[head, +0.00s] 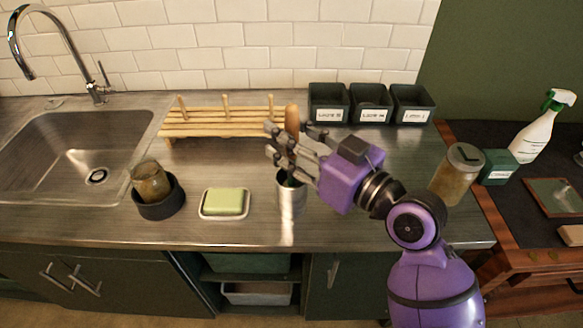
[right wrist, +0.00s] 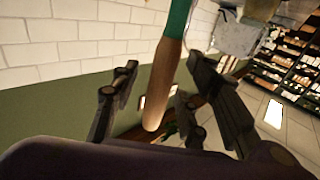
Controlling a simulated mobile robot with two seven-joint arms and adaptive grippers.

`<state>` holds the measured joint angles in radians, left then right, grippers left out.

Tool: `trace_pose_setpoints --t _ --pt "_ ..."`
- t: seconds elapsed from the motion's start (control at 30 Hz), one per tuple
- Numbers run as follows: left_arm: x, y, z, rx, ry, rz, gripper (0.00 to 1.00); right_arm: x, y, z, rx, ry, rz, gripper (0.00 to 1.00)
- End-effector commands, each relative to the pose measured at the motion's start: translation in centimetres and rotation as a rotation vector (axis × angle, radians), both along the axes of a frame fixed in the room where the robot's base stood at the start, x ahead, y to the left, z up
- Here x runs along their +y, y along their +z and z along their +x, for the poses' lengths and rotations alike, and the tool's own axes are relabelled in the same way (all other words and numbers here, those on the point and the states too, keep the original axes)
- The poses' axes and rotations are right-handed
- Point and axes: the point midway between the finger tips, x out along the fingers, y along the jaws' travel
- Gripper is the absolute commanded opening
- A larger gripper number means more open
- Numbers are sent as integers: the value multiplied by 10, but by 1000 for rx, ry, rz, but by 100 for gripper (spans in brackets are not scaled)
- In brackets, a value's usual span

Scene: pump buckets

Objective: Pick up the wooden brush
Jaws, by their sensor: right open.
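The wooden brush shows its upright brown handle (head: 292,118) above a metal cup (head: 291,196) on the counter. The cup holds its lower end, and the fingers partly hide it. In the right wrist view, the brush's wooden handle (right wrist: 165,82) with a green part lies between the spread fingers. My right gripper (head: 278,143) reaches in from the right at the handle, above the cup. It is open, its fingers on either side of the handle; I cannot tell whether they touch it. My left gripper is not in view.
A green soap bar (head: 224,201) on a white dish and a dark bowl (head: 160,204) holding a brown jar stand left. A wooden rack (head: 215,122) and black bins (head: 371,103) line the back. A lidded jar (head: 452,178) stands right of my arm. The sink (head: 60,150) is far left.

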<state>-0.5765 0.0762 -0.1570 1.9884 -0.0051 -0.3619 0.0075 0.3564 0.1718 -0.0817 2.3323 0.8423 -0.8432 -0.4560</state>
Motion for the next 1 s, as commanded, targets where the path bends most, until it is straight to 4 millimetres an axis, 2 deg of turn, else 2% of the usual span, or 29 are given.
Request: trace_pose_setpoints --t 0.17,0.2,0.5,0.83,1.0 --pt "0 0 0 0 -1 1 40 0 -1 0 1 0 -1 42" --pt "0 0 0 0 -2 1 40 0 -1 0 1 0 -1 39" --pt "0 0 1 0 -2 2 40 0 -1 0 1 -1 -1 0" --pt "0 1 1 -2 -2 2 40 0 1 0 -1 0 -1 0" --pt "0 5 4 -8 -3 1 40 0 14 0 -4 1 -1 0"
